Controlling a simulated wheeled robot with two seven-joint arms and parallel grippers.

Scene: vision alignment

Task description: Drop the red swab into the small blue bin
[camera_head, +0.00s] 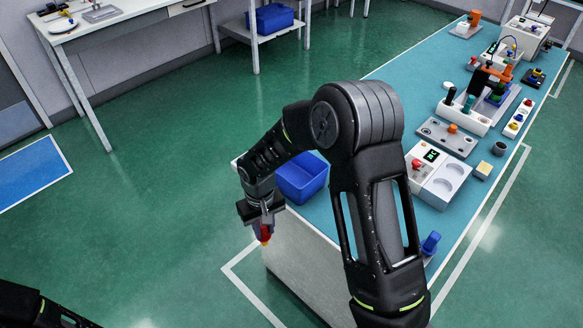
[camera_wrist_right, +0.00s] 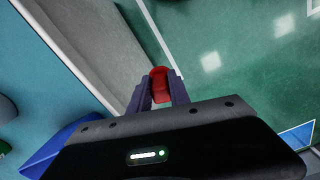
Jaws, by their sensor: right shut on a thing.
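My right gripper (camera_head: 263,222) is shut on the red swab (camera_head: 265,236), and it holds the swab beyond the table's left end, over the green floor. In the right wrist view the red swab (camera_wrist_right: 159,84) sits between the two dark fingers (camera_wrist_right: 158,96). The small blue bin (camera_head: 302,176) stands on the near left corner of the blue table top, right of the gripper and partly hidden by my right arm. Part of the bin (camera_wrist_right: 62,146) also shows in the right wrist view, at the lower left. My left gripper is not visible.
The long table (camera_head: 395,75) carries a white device with a display (camera_head: 433,155), a grey plate (camera_head: 447,136), a yellow block (camera_head: 483,169) and a blue piece (camera_head: 431,242). Another blue bin (camera_head: 270,18) sits on a shelf at the back. The floor left of the table is clear.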

